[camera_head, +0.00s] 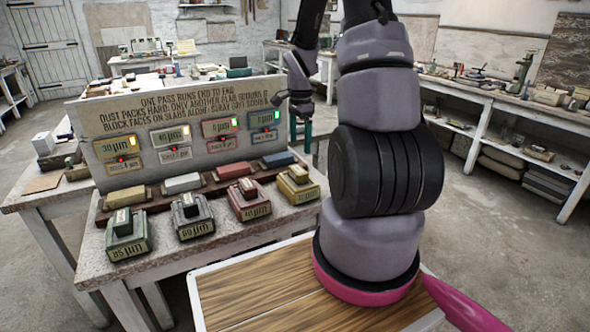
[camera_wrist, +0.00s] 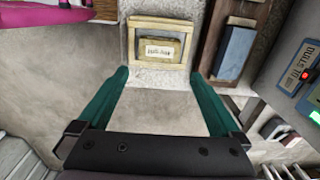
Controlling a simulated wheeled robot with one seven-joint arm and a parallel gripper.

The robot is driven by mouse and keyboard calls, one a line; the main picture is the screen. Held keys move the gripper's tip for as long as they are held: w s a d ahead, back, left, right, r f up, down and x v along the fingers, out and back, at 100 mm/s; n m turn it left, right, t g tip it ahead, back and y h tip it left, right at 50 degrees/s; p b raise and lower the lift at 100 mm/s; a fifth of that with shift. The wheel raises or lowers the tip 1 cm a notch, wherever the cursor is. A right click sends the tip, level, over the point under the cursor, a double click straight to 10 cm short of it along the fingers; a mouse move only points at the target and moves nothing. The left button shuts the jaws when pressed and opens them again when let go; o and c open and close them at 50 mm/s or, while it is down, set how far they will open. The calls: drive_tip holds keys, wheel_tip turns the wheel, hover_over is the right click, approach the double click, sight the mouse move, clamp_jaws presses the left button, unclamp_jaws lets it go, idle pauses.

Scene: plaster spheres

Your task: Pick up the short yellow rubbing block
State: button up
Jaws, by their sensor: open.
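The short yellow block (camera_head: 298,176) sits on a wider yellow base (camera_head: 298,192) at the right end of the front row on the stone-topped table. In the wrist view the yellow block (camera_wrist: 178,49), with a pale label, lies ahead of the fingertips inside a yellow frame-like outline. My gripper (camera_wrist: 160,73) is open with its teal fingers spread and nothing between them but bare table surface.
Green (camera_head: 124,222), grey (camera_head: 189,207) and red (camera_head: 248,188) stepped blocks share the front row. Behind them, long blocks, including a blue one (camera_head: 279,159), lie on a dark rack before an upright sign panel (camera_head: 185,125). In the wrist view the blue block (camera_wrist: 234,48) is close at right.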

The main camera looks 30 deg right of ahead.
hover_over(298, 169)
drive_tip(key=f, duration=0.5)
drive_tip(key=shift+w+d+f, duration=0.1)
drive_tip(key=shift+d+f, duration=0.1)
drive_tip(key=shift+d, duration=0.1)
drive_tip(key=f, duration=0.5)
drive_tip(key=shift+a+f, duration=0.15)
drive_tip(key=shift+a, duration=0.15)
drive_tip(key=c, duration=1.3)
wheel_tip(298, 169, up, 10)
drive_tip(key=shift+r, duration=0.1)
